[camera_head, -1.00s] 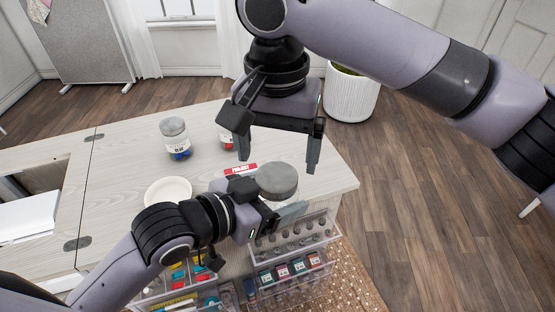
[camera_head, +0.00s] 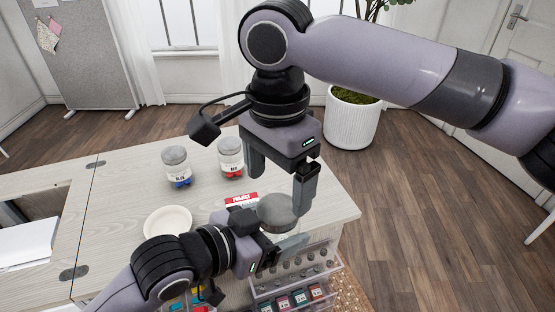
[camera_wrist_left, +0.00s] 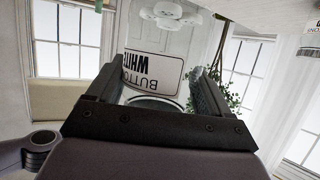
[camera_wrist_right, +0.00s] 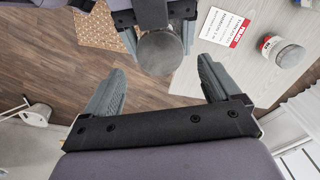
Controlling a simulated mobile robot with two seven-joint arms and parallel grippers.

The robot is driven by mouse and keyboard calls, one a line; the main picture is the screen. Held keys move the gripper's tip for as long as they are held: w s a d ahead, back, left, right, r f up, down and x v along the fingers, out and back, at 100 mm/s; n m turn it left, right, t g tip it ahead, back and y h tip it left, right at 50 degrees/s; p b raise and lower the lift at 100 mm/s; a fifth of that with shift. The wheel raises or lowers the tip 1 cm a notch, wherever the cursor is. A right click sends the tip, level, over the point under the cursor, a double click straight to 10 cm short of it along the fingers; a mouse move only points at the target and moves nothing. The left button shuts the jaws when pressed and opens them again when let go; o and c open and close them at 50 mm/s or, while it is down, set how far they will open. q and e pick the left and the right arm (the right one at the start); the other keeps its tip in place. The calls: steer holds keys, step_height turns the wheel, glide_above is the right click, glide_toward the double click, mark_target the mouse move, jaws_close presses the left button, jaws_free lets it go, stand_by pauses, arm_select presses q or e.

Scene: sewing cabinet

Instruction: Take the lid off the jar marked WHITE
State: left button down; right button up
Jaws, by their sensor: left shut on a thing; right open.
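The WHITE jar has a grey lid (camera_head: 277,208) and stands out near the table's front right in the head view. My left gripper (camera_head: 280,240) is shut on the jar's body, which it largely hides there. In the left wrist view the jar's label (camera_wrist_left: 150,72) reads WHITE upside down between the fingers. My right gripper (camera_head: 280,192) is open and empty, close to the lid, its fingers pointing down. In the right wrist view the lid (camera_wrist_right: 160,53) lies centred beyond the gap between the open fingers (camera_wrist_right: 160,78); I cannot tell whether they touch it.
A BLUE jar (camera_head: 177,166) and a RED jar (camera_head: 231,157) stand at the table's back. A pale round dish (camera_head: 168,222) and a red-and-white card (camera_head: 241,200) lie nearer. Clear drawers with small items (camera_head: 295,270) sit below the front edge.

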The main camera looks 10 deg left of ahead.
mark_target(278, 208)
steer(key=shift+f, duration=2.4)
steer(key=c, duration=1.1)
steer(key=n, duration=0.6)
steer(key=shift+n, duration=0.4)
steer(key=o, duration=1.1)
steer(key=shift+o, duration=0.2)
